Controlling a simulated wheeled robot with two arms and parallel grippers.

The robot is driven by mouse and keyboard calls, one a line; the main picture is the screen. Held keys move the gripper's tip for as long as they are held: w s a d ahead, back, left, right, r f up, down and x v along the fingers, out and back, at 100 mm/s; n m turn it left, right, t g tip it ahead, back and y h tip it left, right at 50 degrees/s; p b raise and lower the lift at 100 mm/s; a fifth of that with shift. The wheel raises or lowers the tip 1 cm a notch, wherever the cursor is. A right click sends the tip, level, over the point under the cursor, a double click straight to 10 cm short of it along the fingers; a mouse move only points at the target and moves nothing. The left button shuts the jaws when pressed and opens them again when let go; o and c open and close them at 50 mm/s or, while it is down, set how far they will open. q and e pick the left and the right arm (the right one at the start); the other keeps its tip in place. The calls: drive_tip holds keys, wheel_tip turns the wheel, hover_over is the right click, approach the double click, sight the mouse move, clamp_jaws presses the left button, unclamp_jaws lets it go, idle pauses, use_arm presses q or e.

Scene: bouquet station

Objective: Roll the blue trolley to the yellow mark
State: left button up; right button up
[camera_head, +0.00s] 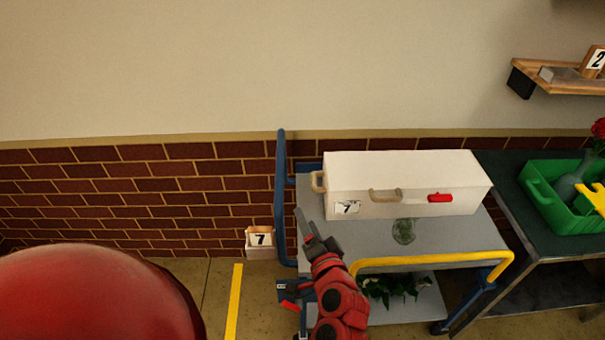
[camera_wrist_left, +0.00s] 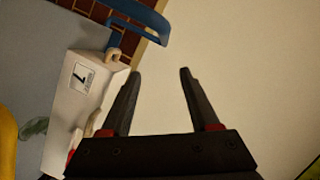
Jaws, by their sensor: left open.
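The trolley (camera_head: 455,236) has a grey top, a blue frame with a tall blue handle (camera_head: 281,190) at its left end, and a yellow rail (camera_head: 430,261) along its front. It stands against the dark table on its right. The yellow mark (camera_head: 234,302) is a strip on the floor to the left of the trolley. My left gripper (camera_head: 308,232) is open and empty, above the trolley's left front corner, to the right of the blue handle. In the left wrist view my left gripper (camera_wrist_left: 158,95) shows two parted fingers, with the blue handle (camera_wrist_left: 135,15) beyond them. My right gripper is not in view.
A white box (camera_head: 400,175) labelled 7 and a green patch (camera_head: 404,231) are on the trolley top. Leafy flowers (camera_head: 392,288) lie on its lower shelf. A small box (camera_head: 260,243) labelled 7 is by the wall. A green crate (camera_head: 541,194) stands on the right table.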

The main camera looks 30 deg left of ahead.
sight(281, 187)
use_arm(q)
drive_tip(key=shift+n+g, duration=0.6)
drive_tip(key=p+x, duration=0.1)
drive_tip(key=x, duration=0.4)
drive_tip(key=p+x, duration=0.2)
drive_tip(key=x, duration=0.3)
drive_tip(key=s+a+p+x, duration=0.1)
drive_tip(key=p+x, duration=0.1)
drive_tip(key=x, duration=0.3)
drive_tip(key=shift+a+r, duration=0.25)
drive_tip(key=shift+a, duration=0.05)
drive_tip(key=shift+p+x, duration=0.3)
drive_tip(key=shift+x, duration=0.45)
clamp_jaws()
drive_tip(key=shift+f, duration=0.1)
